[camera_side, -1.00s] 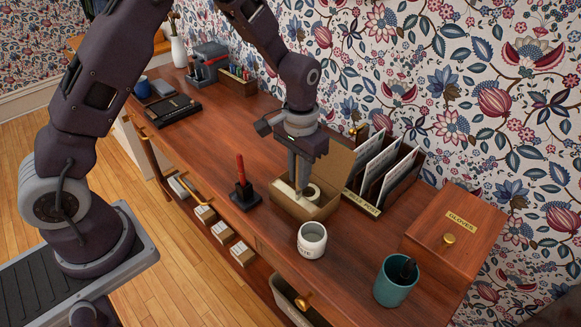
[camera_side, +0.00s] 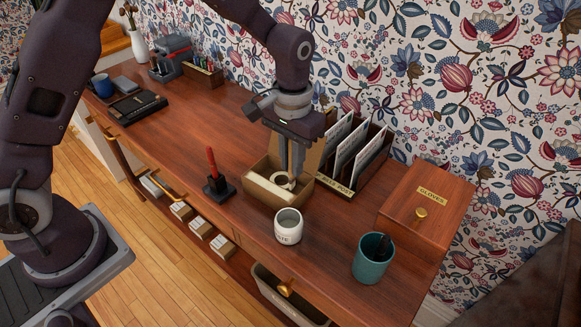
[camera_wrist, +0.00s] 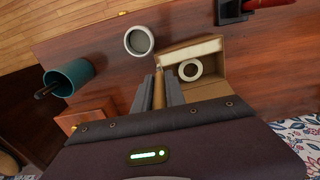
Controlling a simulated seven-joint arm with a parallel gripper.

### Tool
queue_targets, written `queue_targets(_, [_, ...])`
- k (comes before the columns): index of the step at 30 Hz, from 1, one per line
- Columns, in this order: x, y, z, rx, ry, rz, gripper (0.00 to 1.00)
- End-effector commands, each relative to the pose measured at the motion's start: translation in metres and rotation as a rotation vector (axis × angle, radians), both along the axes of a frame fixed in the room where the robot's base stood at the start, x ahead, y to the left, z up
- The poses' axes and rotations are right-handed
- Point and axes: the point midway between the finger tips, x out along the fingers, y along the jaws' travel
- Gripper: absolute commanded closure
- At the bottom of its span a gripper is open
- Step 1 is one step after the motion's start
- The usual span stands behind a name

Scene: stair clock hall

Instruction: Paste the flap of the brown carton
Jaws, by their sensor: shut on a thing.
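The brown carton (camera_side: 262,202) stands open on the desk, its flap (camera_side: 311,157) raised on the wall side. The wrist view shows the carton (camera_wrist: 222,67) and part of its flap (camera_wrist: 203,92). A pale ring (camera_side: 281,181) and a long white piece (camera_wrist: 193,50) lie inside. My gripper (camera_side: 291,172) points down over the carton's right part. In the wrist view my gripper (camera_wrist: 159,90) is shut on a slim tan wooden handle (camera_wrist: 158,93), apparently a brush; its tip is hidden. A white labelled pot (camera_side: 287,229) stands in front of the carton, open at the top.
A letter rack (camera_side: 352,160) stands close behind the carton. A red-handled stamp (camera_side: 218,187) stands left. A teal cup (camera_side: 371,262) and a wooden gloves box (camera_side: 425,203) stand right.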

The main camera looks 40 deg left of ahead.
Motion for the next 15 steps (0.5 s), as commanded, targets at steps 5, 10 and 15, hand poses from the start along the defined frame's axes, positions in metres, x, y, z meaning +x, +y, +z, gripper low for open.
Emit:
queue_targets(5, [0.000,0.000,0.017,0.000,-0.002,0.000,1.00])
queue_targets(10, [0.001,0.000,0.032,0.000,-0.003,-0.001,1.00])
queue_targets(15, [0.000,0.000,0.043,0.000,-0.002,-0.001,1.00])
